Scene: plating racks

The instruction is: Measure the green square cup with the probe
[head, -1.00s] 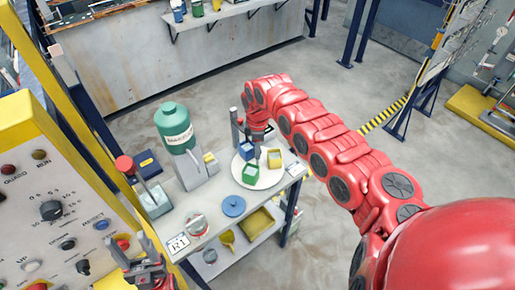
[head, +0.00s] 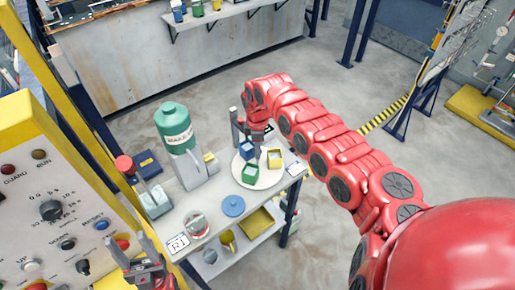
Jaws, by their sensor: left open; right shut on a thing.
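The green square cup (head: 250,172) stands on a round white plate (head: 262,183) near the right end of the bench. A yellow cup (head: 274,160) stands beside it at the right, and a blue one (head: 246,150) behind it. My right gripper (head: 256,146) is over the back of the plate, behind the green cup. It is shut on a slim thing, apparently the probe, mostly hidden by the gripper and cups; I cannot tell whether it touches a cup. My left gripper (head: 143,258) is open and empty at the lower left, apart from the cups.
A green bottle (head: 174,125) stands on the bench behind left of the plate. A blue round lid (head: 233,205) and a red-and-white dial (head: 196,224) lie in front. A yellow tray (head: 257,222) is on the lower shelf. A yellow control panel (head: 45,185) borders the left.

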